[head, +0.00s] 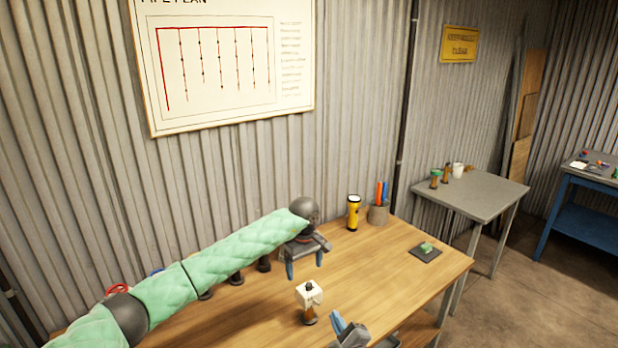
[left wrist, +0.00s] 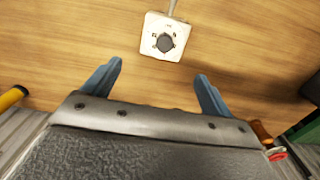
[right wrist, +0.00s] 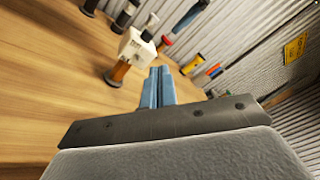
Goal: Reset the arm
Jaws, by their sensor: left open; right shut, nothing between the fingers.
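My left gripper (head: 305,266) is open and empty above the wooden workbench (head: 375,275), with its padded green arm reaching in from the left. Its two blue fingers (left wrist: 160,72) are spread apart in the left wrist view. My right gripper (head: 346,332) is low at the front edge of the head view. Its fingers (right wrist: 160,74) are shut together with nothing between them. A white block with a dark round knob (head: 309,293) sits on a brown stand, between the two grippers. The block also shows in the left wrist view (left wrist: 163,38) and the right wrist view (right wrist: 137,47).
A yellow flashlight (head: 353,213) and a pen cup (head: 378,215) stand at the bench's back. A dark mat (head: 424,256) bears a small green item. A grey table (head: 475,193) and blue table (head: 575,215) stand right. Bare bench lies right of the block.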

